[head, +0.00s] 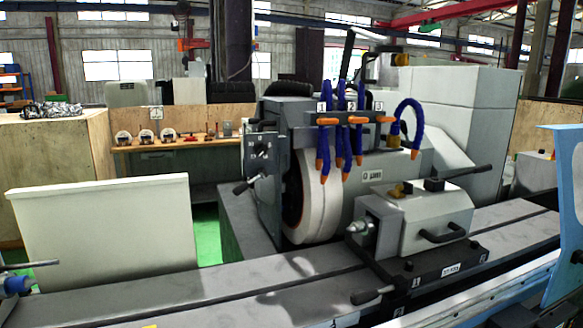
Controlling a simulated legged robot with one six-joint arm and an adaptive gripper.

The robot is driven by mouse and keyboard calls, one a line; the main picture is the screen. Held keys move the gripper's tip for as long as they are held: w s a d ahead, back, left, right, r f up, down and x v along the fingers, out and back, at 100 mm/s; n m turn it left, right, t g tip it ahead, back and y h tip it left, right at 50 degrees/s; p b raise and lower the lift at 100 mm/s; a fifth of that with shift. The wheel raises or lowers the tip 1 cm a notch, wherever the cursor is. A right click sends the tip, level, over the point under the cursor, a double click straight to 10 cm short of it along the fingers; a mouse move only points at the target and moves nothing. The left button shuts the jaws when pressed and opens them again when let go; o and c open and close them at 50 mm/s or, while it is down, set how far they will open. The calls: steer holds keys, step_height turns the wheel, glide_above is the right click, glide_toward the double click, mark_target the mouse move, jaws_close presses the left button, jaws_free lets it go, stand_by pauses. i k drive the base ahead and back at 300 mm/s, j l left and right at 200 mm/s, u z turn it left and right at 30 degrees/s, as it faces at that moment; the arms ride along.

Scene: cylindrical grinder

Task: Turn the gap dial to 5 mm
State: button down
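I cannot pick out a dial marked as the gap dial, and no millimetre scale is readable. A small dark control panel (262,152) with small knobs or switches is on the left side of the grinding wheel head. A black lever (250,183) sticks out below it. The grinding wheel housing (325,195) is pale and stands behind the long table. A grey headstock (425,220) sits on the table, with black handles and a round metal spindle end (357,228) facing left. My gripper is not in view.
Blue coolant hoses (325,150) with orange tips hang over the wheel. The long grey machine table (210,298) is largely bare left of the headstock. A pale guard panel (110,235) stands at left. A blue-edged panel (567,210) is at right.

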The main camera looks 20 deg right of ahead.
mark_target(260, 148)
steer(key=k+l, duration=0.1)
steer(key=l, duration=0.3)
steer(key=k+l, duration=0.1)
steer(key=l, duration=0.3)
steer(key=k+l, duration=0.1)
steer(key=l, duration=0.3)
steer(key=k+l, duration=0.15)
steer(key=l, duration=0.25)
steer(key=k+l, duration=0.1)
steer(key=l, duration=0.3)
